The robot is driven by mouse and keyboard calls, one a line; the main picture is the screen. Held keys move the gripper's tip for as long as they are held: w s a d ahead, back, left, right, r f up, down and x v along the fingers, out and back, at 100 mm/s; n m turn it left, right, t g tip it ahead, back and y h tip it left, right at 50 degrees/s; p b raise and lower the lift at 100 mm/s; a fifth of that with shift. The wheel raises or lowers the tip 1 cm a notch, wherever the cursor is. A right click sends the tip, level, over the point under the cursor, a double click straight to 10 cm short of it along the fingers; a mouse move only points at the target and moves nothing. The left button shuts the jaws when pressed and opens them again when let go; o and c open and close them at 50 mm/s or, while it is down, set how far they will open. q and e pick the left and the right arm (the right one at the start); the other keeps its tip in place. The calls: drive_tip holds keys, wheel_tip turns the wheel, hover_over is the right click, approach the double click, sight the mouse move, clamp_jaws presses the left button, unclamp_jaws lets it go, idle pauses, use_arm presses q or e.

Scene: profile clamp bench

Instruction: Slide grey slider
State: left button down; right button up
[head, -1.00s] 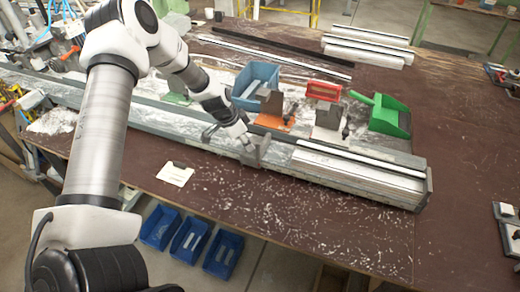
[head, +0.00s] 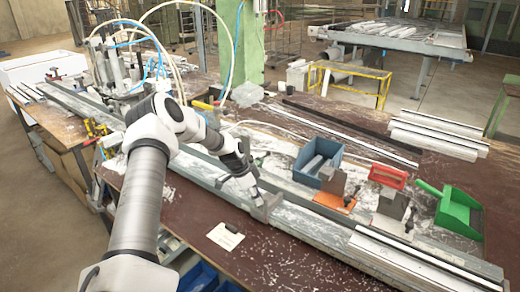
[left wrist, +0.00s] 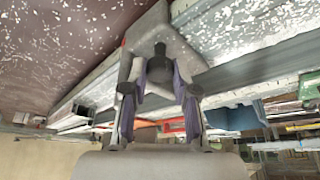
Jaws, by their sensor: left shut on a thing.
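The grey slider (head: 264,207) is a small block with an upright part on the long grey rail (head: 312,232) along the front of the bench. My left gripper (head: 254,193) comes down on it from the upper left and is shut on its upright part. In the left wrist view the slider (left wrist: 165,28) fills the space beyond the fingers, and the gripper (left wrist: 158,75) has a finger on each side of its knob. The fingers partly hide the grip. My right gripper is in neither view.
White profiles (head: 405,262) lie along the rail to the right of the slider. A pale card (head: 225,237) lies in front. A blue bin (head: 318,165), an orange plate (head: 333,200), a red item (head: 388,176) and a green dustpan (head: 457,208) stand behind the rail.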

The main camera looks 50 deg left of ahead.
use_arm(q)
drive_tip(key=shift+f, duration=0.1)
drive_tip(key=c, duration=1.2)
unclamp_jaws()
drive_tip(key=shift+a+r, duration=0.1)
drive_tip(key=shift+r, duration=0.3)
drive_tip(key=v, duration=1.1)
drive_tip(key=shift+s+a, duration=0.1)
drive_tip(key=shift+s, duration=0.05)
